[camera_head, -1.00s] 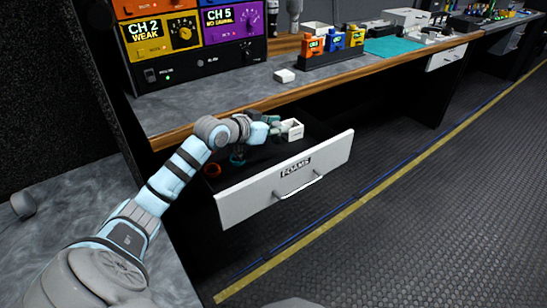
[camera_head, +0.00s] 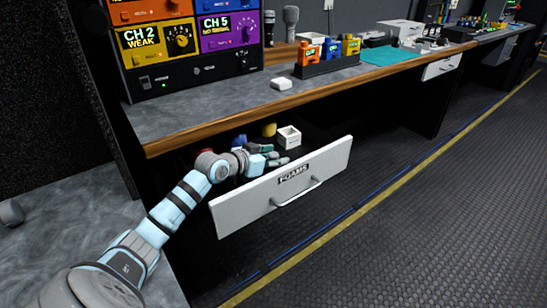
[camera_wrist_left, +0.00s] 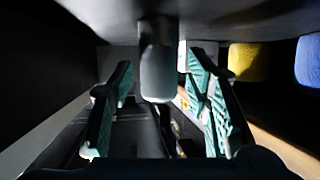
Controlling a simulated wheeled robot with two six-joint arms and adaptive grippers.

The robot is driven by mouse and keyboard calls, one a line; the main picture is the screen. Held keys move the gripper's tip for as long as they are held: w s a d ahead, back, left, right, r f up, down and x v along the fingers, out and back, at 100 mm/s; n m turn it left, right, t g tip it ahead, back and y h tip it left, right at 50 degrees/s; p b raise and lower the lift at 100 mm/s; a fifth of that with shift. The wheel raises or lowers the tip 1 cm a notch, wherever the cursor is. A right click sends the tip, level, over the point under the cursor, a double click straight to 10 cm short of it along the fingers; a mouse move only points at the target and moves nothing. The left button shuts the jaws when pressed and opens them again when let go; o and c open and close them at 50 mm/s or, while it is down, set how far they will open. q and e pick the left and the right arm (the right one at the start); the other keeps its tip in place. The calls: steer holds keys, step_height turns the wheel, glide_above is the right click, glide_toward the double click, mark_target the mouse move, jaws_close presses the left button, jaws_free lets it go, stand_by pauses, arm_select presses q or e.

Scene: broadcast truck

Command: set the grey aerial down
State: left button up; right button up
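My left gripper (camera_head: 270,160) is low inside the open drawer (camera_head: 281,190) labelled FOAMS, close behind its front panel. In the left wrist view its two teal fingers (camera_wrist_left: 160,85) stand apart. A grey rounded piece (camera_wrist_left: 158,75) shows between them, with a gap at each side. I cannot tell whether this piece is the grey aerial. The aerial is not clearly seen in the head view, where the gripper and drawer front may hide it. My right gripper is not in view.
A white open box (camera_head: 289,138) stands in the drawer beyond the gripper. Yellow (camera_head: 269,129) and blue (camera_head: 238,141) foams lie behind it. The wooden counter edge (camera_head: 230,117) runs above the drawer. A small white block (camera_head: 281,84) sits on the counter.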

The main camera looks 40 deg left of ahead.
mark_target(270, 157)
arm_select(q)
steer(key=shift+r, duration=0.1)
steer(key=shift+s+a+r, duration=0.1)
steer(key=shift+s+r, duration=0.05)
steer(key=shift+s, duration=0.1)
steer(key=p+v, duration=0.2)
steer(key=v, duration=0.1)
steer(key=p+v, duration=0.2)
steer(key=v, duration=0.1)
steer(key=shift+r, duration=0.15)
steer(key=shift+s, duration=0.5)
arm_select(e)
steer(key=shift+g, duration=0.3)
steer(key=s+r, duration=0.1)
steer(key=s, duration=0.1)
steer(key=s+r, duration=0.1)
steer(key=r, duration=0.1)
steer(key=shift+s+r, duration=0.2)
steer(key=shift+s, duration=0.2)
arm_select(q)
steer(key=shift+w, duration=0.1)
